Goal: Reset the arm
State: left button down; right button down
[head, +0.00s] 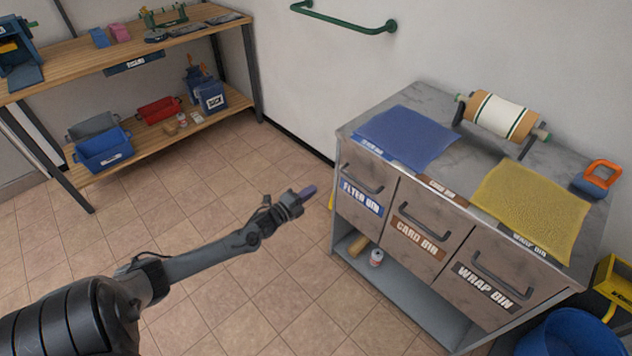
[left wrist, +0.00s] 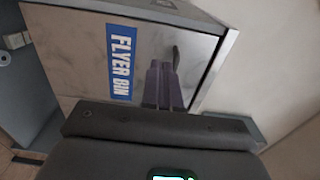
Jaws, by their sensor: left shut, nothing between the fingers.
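My left arm reaches in from the lower left of the head view. Its left gripper (head: 307,192) is in the air over the tiled floor, to the left of the cabinet. In the left wrist view the gripper's two purple fingers (left wrist: 163,86) lie together, shut and empty. They point toward the flyer bin drawer (left wrist: 135,60), and the drawer's handle (left wrist: 176,58) shows just beyond them. In the head view the flyer bin drawer (head: 359,208) is closed, and the gripper appears apart from it. My right gripper is not in view.
The grey cabinet also has a card bin drawer (head: 410,253) and a wrap bin drawer (head: 462,296). A blue mat (head: 408,137), a yellow mat (head: 530,207) and a paper roll (head: 500,116) are on top. A wooden shelf (head: 130,55) stands at the left. The floor between is clear.

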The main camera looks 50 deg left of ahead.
pick_arm(q)
jog(key=s+d+f+g+p, duration=0.1)
jog(key=s+d+f+p, duration=0.2)
jog(key=s+d, duration=0.2)
jog(key=s+d+r+n+g+h+p, duration=0.1)
jog(key=s+d+r+n+g+p, duration=0.15)
jog(key=d, duration=0.85)
jog(key=s+d+r+n+g+h+p, duration=0.1)
jog(key=s+d+r+n+p, duration=0.2)
jog(key=d, duration=0.7)
jog(key=s+d+r+n+g+h+p, duration=0.1)
jog(key=s+d+r+n+g, duration=0.5)
jog(key=d+r, duration=0.25)
jog(key=s+r+n+g, duration=0.1)
jog(key=s+n+g, duration=0.25)
jog(key=s, duration=0.55)
notch_tip(320, 180, up, 38)
jog(key=p, duration=3.8)
jog(key=shift+d+m, duration=0.3)
jog(key=shift+d, duration=0.05)
jog(key=shift+w, duration=0.1)
